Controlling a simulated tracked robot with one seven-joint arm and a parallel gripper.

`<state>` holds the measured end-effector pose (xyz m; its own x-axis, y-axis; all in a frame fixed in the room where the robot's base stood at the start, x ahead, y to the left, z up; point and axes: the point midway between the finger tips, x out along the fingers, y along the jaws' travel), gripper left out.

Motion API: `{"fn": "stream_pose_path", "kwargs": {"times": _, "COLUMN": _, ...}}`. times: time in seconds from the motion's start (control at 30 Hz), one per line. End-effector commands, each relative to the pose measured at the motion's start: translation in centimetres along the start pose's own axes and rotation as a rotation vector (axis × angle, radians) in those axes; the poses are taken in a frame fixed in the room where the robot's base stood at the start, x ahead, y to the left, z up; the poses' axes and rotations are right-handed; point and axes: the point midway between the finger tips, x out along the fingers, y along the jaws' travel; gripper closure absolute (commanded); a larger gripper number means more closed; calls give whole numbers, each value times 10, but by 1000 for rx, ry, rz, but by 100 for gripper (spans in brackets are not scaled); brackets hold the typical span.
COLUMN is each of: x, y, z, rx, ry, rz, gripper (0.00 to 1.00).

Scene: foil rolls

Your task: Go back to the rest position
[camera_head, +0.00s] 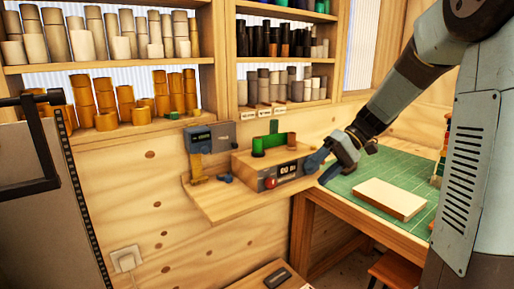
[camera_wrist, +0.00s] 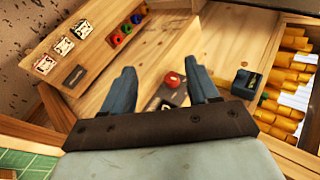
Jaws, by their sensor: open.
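My gripper (camera_head: 318,163) is at the right end of the wooden machine (camera_head: 252,163) on the wall ledge. In the wrist view its two blue fingers (camera_wrist: 163,70) stand wide apart with nothing held between them. The machine's red knob (camera_wrist: 172,79) shows beyond the gap between the fingers. In the head view the same machine has a small display (camera_head: 287,169), and a green roll (camera_head: 258,146) and a brown roll stand at its top. I cannot tell whether a finger touches the machine. My arm reaches down to it from the upper right.
Shelves of foil rolls (camera_head: 105,95) line the wall above. A green mat (camera_head: 350,178) with a pale board (camera_head: 389,198) covers the table at right. A dark-framed grey panel (camera_head: 35,190) stands at far left.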

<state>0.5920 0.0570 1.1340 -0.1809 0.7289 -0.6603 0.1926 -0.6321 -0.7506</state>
Motion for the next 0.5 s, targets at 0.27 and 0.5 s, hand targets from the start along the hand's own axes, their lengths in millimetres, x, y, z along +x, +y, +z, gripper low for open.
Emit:
{"fn": "stream_pose_path", "kwargs": {"times": 0.27, "x": 0, "y": -22, "z": 56, "rx": 44, "ry": 29, "rz": 260, "gripper": 41}}
{"fn": "stream_pose_path", "kwargs": {"times": 0.5, "x": -4, "y": -30, "z": 100, "rx": 70, "ry": 106, "rz": 466, "gripper": 41}}
